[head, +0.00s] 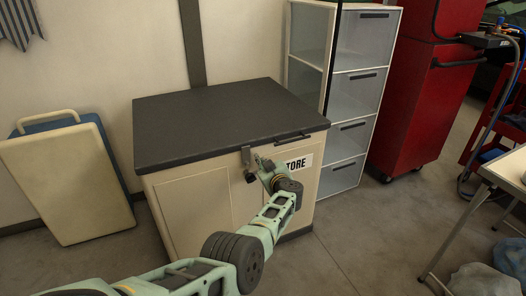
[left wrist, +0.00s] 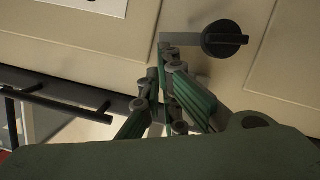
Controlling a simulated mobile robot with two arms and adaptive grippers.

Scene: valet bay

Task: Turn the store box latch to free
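The store box (head: 200,200) is a cream cabinet with a dark grey lid and a partly covered STORE label (head: 298,163). Its latch (head: 250,176) is on the front below the lid edge, partly hidden by my gripper. In the left wrist view the latch (left wrist: 222,39) is a round black knob with a bar across it, one end reaching toward my fingers. My left gripper (head: 261,161) is at the box front beside the latch. Its fingers (left wrist: 168,58) are drawn together, tips close to the bar's end; whether they touch it cannot be told. My right gripper is out of view.
A dark handle (head: 293,137) sticks out by the lid's front edge, close to my gripper. A drawer unit (head: 358,90) and red cabinet (head: 420,90) stand right of the box. A cream folded case (head: 65,180) leans at the left.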

